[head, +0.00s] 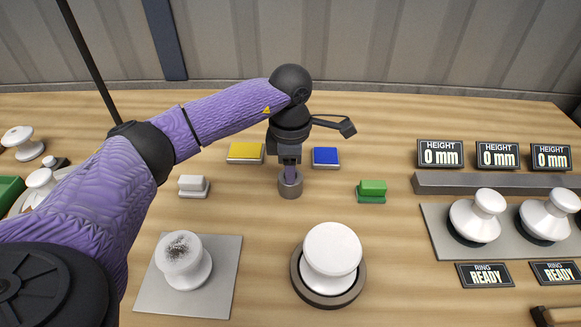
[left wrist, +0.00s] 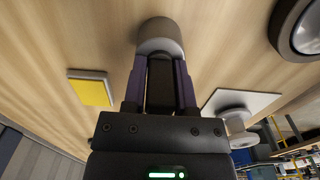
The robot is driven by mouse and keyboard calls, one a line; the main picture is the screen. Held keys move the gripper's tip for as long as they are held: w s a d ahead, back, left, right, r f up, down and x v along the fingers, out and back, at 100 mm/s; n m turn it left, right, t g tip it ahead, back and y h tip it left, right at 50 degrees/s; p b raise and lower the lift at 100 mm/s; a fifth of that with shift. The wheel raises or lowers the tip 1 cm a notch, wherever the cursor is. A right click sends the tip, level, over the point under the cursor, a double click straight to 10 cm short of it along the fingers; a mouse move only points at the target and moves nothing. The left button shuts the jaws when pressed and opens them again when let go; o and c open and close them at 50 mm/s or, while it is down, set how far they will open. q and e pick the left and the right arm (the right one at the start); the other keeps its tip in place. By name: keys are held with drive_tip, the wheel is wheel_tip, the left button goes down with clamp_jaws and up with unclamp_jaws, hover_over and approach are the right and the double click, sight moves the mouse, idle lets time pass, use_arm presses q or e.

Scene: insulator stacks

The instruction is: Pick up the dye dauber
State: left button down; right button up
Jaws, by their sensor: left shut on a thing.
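My left gripper (head: 290,172) points down at the middle of the table, over a short grey cylinder (head: 291,188). The left wrist view shows its two purple fingers (left wrist: 160,68) shut on a dark upright piece (left wrist: 160,85), which I take to be the dye dauber. The grey cylinder (left wrist: 160,38) is at the fingertips. The dauber's lower end is hidden, so I cannot tell whether it is seated in the cylinder or just above it. In the head view the dauber is mostly hidden by the gripper. My right gripper is not in view.
Yellow (head: 245,152), blue (head: 326,156), green (head: 371,190) and white (head: 193,186) blocks surround the cylinder. A speckled white insulator (head: 184,262) stands on a grey plate (head: 222,275). A clean one (head: 332,250) stands on a round base. Height signs (head: 440,153) and more insulators (head: 478,215) are at right.

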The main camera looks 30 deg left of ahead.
use_arm(q)
drive_tip(key=shift+r, duration=0.35)
wheel_tip(320, 180, up, 9)
drive_tip(key=shift+r+p, duration=0.2)
drive_tip(key=shift+p, duration=1)
idle(0.5)
